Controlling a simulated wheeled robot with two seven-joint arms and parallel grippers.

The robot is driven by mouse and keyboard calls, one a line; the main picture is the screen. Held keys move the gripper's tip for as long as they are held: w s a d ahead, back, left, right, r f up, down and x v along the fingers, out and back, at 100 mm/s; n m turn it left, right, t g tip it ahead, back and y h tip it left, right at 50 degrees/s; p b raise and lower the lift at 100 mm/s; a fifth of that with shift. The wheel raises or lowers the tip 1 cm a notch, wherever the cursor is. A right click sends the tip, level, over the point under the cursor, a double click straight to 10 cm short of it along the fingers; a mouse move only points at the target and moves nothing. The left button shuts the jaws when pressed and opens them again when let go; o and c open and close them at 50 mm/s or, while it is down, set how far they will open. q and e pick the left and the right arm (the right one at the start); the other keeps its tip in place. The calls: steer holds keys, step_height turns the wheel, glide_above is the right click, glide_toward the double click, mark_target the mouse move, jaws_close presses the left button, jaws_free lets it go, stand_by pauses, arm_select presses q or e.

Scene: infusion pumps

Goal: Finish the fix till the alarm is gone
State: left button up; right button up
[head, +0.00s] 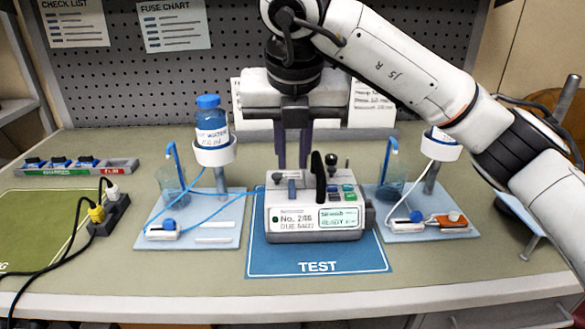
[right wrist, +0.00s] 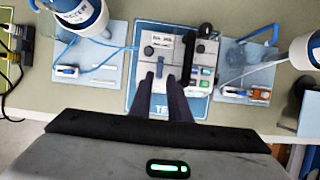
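A white and grey pump (head: 318,215) stands on the blue TEST mat (head: 270,262). Its face has a number label and a green-lit screen (head: 343,217); the small text seems to include "READY". On top are a grey-blue lever (head: 292,186), a black upright handle (head: 318,178), a dark knob and coloured buttons. My right gripper (head: 293,150) points down above and behind the pump, its fingers apart with nothing between them. In the right wrist view its fingertips (right wrist: 170,76) appear near the lever (right wrist: 160,67); contact cannot be told. My left gripper is out of view.
A left pad (head: 225,208) holds a blue bottle (head: 210,118), beaker, tubing and clamp. A similar right pad (head: 428,235) has an orange part (head: 449,222). A fuse tray (head: 112,167) and a power strip (head: 112,212) with plugs lie at left. My right arm crosses the upper right.

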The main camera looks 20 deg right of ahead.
steer(key=shift+v, duration=1.95)
steer(key=shift+w, duration=0.1)
